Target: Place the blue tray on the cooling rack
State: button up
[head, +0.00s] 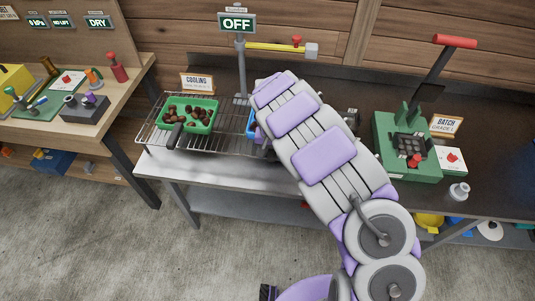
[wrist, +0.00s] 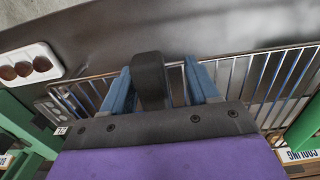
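The blue tray (head: 251,123) shows in the head view only as a blue sliver at the left edge of my arm, over the right part of the cooling rack (head: 228,140). My arm hides the rest, so I cannot tell whether it rests fully on the wires. In the wrist view, the two blue-grey fingers of my gripper (wrist: 162,70) stand apart. A dark bar, seemingly the tray's handle (wrist: 150,78), lies between them, with a gap on its right side. The rack (wrist: 235,80) shows beyond the fingers.
A green tray (head: 214,114) of chestnuts, with a dark handle, stands on the rack's left part. A sign post (head: 240,68) with a yellow lever rises behind it. A green grading device (head: 401,153) stands to the right. A white holder (wrist: 28,66) with brown chestnuts lies beside the rack.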

jog(key=r, duration=0.2)
jog(key=d+r, duration=0.1)
jog(key=r, duration=0.2)
jog(key=shift+d+p, duration=0.15)
jog(key=shift+p, duration=0.15)
jog(key=r, duration=0.3)
jog(key=a+r, duration=0.1)
jog(key=r, duration=0.2)
jog(key=shift+a+p, duration=0.15)
jog(key=shift+p, duration=0.2)
jog(key=shift+d, duration=0.2)
jog(key=s+d+r+m+h, duration=0.1)
jog(key=s+d+r+m, duration=0.1)
jog(key=s+d+r, duration=1.3)
jog(key=s+d+n+g, duration=0.1)
jog(key=s+d, duration=0.1)
jog(key=s, duration=1)
jog(key=s+d+n+y, duration=0.1)
jog(key=s+d, duration=0.1)
jog(key=s, duration=1)
jog(key=shift+s+d+f+g, duration=0.15)
jog(key=shift+d+f+g, duration=0.1)
jog(key=shift+d+g, duration=0.15)
